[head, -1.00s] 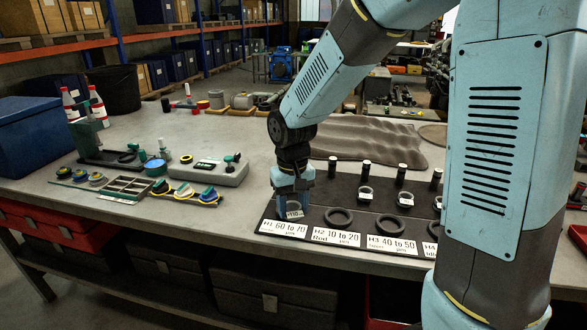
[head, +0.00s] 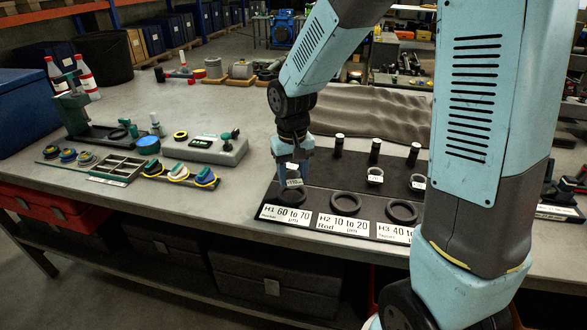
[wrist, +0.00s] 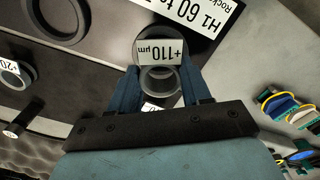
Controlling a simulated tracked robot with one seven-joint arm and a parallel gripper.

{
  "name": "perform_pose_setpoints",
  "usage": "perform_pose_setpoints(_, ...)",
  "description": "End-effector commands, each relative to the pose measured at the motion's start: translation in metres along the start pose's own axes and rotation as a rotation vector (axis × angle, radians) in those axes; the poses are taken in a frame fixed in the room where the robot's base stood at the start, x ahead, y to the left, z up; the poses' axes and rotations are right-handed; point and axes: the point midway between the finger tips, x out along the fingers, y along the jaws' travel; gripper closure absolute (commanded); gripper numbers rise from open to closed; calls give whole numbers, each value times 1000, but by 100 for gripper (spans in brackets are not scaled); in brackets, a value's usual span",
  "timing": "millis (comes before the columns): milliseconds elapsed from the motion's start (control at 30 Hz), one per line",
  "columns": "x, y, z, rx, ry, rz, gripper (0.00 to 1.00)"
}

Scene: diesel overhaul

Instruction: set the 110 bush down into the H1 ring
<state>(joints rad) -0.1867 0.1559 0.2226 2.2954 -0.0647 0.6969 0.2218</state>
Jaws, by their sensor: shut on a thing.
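My gripper (head: 293,176) is shut on the 110 bush, a small grey metal ring with a white tag (head: 294,183). In the wrist view the bush (wrist: 160,82) sits between the fingertips, its "+110 µm" tag toward the card. The H1 ring, dark and flat, lies on the black mat behind the H1 card (head: 284,213). In the wrist view the H1 ring (wrist: 150,33) shows partly beyond the tag, the rest hidden by tag and bush. The bush appears above the mat, close to the ring; the exact gap cannot be told.
The H2 ring (head: 346,203) and H3 ring (head: 401,211) lie empty to the right. Other tagged bushes (head: 375,176) and black posts (head: 375,152) stand behind them. A sectioned tray (head: 120,168) and coloured spools lie left. Bare bench lies between.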

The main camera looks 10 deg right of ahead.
Motion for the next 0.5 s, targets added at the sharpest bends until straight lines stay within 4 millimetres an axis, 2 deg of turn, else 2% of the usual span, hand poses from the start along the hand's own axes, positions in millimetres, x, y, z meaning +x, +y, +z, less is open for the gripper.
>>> perform_pose_setpoints(500,29,-1,0,-2,0,0,83)
